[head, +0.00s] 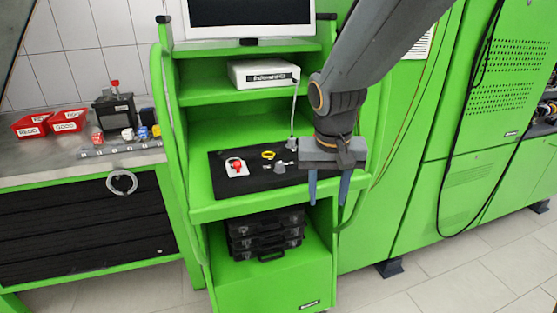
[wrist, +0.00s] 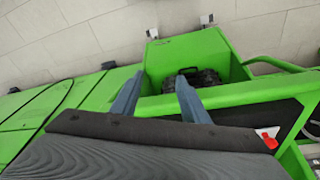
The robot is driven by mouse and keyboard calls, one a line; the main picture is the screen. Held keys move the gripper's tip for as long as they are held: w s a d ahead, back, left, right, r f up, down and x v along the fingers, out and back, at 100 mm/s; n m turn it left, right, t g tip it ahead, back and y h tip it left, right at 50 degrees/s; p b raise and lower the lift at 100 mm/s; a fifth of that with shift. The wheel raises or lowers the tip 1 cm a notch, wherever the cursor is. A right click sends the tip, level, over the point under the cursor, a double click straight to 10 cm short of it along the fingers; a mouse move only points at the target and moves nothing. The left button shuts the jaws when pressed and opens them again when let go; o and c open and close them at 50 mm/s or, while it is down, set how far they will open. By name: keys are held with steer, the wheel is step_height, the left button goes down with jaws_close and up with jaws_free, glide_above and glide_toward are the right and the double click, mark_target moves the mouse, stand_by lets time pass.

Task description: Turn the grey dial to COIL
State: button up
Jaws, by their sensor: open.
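My gripper (head: 328,197) hangs in front of the right end of the cart's shelf, its two blue-grey fingers apart and pointing down, with nothing between them. In the wrist view my open gripper (wrist: 161,78) reaches over the shelf's green edge. A small grey piece (head: 280,166) on the black mat (head: 218,183), left of my gripper, looks like the grey dial. Its pointer and any COIL label are too small to read. The dial does not clearly show in the wrist view.
A red knob on a white plate (head: 237,167), a yellow ring (head: 268,155) and a grey cone with a cable (head: 291,143) are on the mat. A white device (head: 263,75) sits on the shelf above. Black cases (head: 265,236) are stacked below. A workbench stands left.

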mark_target(279, 164)
steer(key=w+a+r+m+t+b, duration=0.1)
steer(key=w+a+r+m+t, duration=0.1)
steer(key=w+a+r, duration=0.85)
steer(key=shift+h, duration=0.3)
steer(key=shift+s+a+f+p+x, duration=0.15)
steer(key=shift+s+x, duration=0.1)
steer(key=shift+x, duration=1.1)
steer(key=shift+s+a+f+p+x, duration=0.1)
steer(key=shift+s+a+x, duration=0.15)
steer(key=shift+x, duration=1.15)
steer(key=shift+s+a+f+p+x, duration=0.15)
steer(key=shift+s+x, duration=0.15)
steer(key=shift+x, duration=1.05)
steer(key=c, duration=1)
